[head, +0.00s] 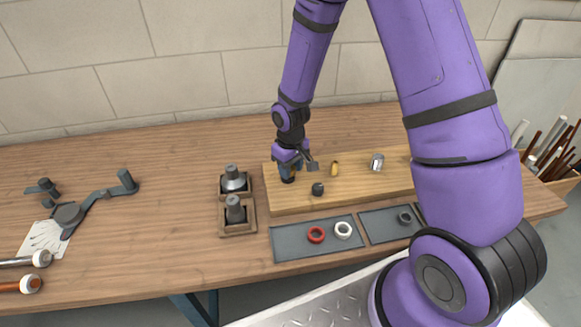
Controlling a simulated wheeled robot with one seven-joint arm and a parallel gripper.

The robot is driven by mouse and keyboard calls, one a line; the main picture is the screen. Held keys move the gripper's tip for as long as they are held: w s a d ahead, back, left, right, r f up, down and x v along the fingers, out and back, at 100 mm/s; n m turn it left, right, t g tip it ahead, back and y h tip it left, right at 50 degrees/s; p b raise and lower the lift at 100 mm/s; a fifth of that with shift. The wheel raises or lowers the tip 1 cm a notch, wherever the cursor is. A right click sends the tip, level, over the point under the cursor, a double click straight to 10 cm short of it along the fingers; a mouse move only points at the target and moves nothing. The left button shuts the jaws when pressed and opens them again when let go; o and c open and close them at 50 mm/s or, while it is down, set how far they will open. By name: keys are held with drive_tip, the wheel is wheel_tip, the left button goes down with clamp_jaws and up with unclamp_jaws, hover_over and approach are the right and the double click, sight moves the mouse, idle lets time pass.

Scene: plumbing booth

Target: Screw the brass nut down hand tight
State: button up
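My gripper (288,178) points down at the left end of a wooden board (300,203) on the workbench. Its fingers are around or just above a small dark fitting there. They hide most of it, and I cannot tell whether they grip it. A small brass-yellow piece (335,168) stands on the board to the right of the gripper. I cannot tell whether it is the brass nut or another fitting. A dark short fitting (318,188) and a silver cylinder (377,162) also stand on the board.
A red ring (316,235) and a white ring (343,230) lie on a grey mat (290,246). A dark ring (405,217) lies on a second mat (378,231). Two wooden holders (237,229) stand left of the board. Grey tools (85,207) lie far left.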

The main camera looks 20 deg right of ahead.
drive_tip(key=m, duration=0.4)
drive_tip(key=shift+a, duration=0.15)
drive_tip(key=m, duration=0.4)
drive_tip(key=shift+f, duration=0.15)
drive_tip(key=m, duration=0.4)
drive_tip(key=shift+w+a+m, duration=0.1)
drive_tip(key=shift+m, duration=0.2)
drive_tip(key=m, duration=0.5)
drive_tip(key=shift+a+f+m, duration=0.1)
drive_tip(key=shift+f+m, duration=0.05)
drive_tip(key=shift+m, duration=0.15)
drive_tip(key=o, duration=1.6)
drive_tip(key=shift+r, duration=2.5)
